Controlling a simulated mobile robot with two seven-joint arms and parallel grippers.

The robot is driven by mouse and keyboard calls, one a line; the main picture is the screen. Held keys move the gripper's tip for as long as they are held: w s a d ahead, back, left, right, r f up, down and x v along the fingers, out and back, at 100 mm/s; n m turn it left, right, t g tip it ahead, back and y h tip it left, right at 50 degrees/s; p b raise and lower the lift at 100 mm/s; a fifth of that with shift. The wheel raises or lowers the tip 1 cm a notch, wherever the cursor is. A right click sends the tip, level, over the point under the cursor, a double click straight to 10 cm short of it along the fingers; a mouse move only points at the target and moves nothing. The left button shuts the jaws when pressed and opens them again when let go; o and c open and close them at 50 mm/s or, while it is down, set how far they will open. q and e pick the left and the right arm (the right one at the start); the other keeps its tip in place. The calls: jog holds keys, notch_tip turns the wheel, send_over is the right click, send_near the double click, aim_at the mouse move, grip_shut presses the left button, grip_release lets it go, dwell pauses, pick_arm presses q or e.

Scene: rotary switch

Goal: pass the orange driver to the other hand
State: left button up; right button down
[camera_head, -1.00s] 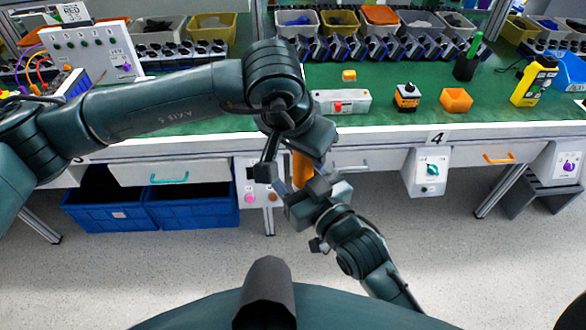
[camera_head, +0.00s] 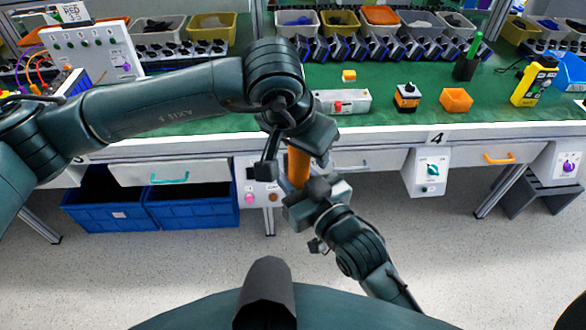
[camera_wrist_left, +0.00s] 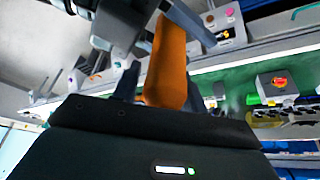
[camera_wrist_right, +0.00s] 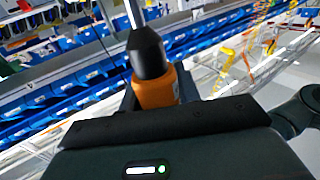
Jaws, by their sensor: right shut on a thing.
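The orange driver (camera_head: 298,167) is between my two grippers, in front of the workbench and above the floor. My right gripper (camera_head: 312,188) is shut on it from below. In the right wrist view the orange handle (camera_wrist_right: 157,91) sits between the fingers, with a black collar and a metal shaft beyond. My left gripper (camera_head: 288,165) is over the driver from above, its fingers apart. In the left wrist view the handle (camera_wrist_left: 167,62) lies between these fingers, with a gap on the left side. The shaft is hidden in the head view.
The green-topped workbench (camera_head: 400,112) lies ahead, with an orange box (camera_head: 456,100), a yellow tester (camera_head: 533,82) and a grey switch box (camera_head: 342,101). Blue crates (camera_head: 190,207) stand beneath at the left. The floor in front is clear.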

pick_arm(q)
jog(key=o, duration=0.3)
jog(key=shift+s+a+f, duration=0.1)
jog(key=shift+f, duration=0.05)
jog(key=shift+o, duration=0.2)
